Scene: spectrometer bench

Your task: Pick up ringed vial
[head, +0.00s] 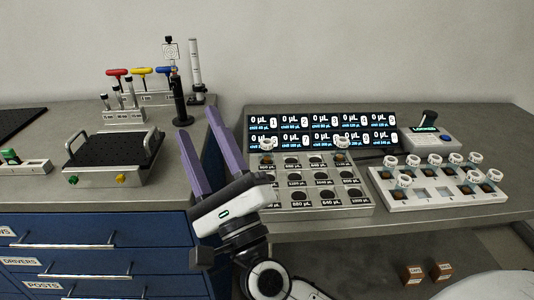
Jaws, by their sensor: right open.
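Several vials with white ring-shaped tops (456,159) stand in the white rack (450,198) at the right of the bench. Two more white-ringed vials stand in the grey grid tray (360,208), one at its back left (267,159) and one at its back right (342,144). I cannot tell which one the task means. My right gripper (184,124) has two purple fingers, open and empty, pointing up and left over the gap between the benches. It is left of the grid tray, apart from every vial. My left gripper is not in view.
Display panels (322,132) stand behind the grid tray, and a small device (430,138) stands behind the rack. The left bench holds a black-topped platform with handles (113,158), hex drivers (140,72) and dark posts (179,100). Blue drawers (100,255) are below.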

